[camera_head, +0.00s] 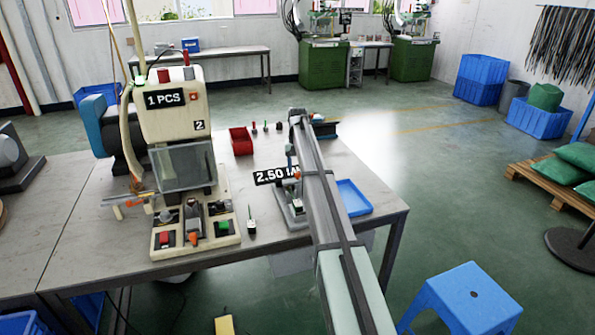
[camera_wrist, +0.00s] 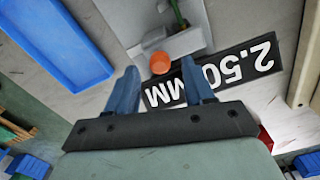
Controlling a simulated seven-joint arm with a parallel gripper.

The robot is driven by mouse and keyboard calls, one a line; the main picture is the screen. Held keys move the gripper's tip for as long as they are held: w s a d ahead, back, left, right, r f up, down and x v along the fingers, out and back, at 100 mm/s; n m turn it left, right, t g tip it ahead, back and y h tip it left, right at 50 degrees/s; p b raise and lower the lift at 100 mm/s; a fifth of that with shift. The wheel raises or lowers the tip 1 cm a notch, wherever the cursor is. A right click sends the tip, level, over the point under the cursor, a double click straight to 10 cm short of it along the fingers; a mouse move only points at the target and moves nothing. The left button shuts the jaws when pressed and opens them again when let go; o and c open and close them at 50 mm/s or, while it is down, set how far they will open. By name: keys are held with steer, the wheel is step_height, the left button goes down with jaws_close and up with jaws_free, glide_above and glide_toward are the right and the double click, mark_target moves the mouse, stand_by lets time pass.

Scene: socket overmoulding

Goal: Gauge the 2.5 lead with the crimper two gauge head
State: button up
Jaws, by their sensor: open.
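My gripper (camera_wrist: 159,65) is open in the wrist view, its two blue fingers apart with nothing gripped. An orange round part (camera_wrist: 158,62) shows between the fingertips, beside a pale stand (camera_wrist: 185,42) with a green rod (camera_wrist: 178,12). Contact cannot be told. A black 2.50 MM sign (camera_wrist: 228,71) lies behind the fingers; it also shows in the head view (camera_head: 268,177), partly hidden by my arm. In the head view the cream machine (camera_head: 178,118) marked 2 and "1 PCS" stands left. I cannot tell which part is the lead or the gauge head.
A blue tray (camera_head: 353,198) lies right of my arm. A red bin (camera_head: 241,141) and small upright tools stand at the table's back. A slim dark tool (camera_head: 251,222) stands beside the machine base. A blue stool (camera_head: 462,298) is on the floor at right.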

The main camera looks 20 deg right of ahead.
steer(key=shift+f, duration=0.95)
steer(key=shift+c, duration=0.3)
jaws_close()
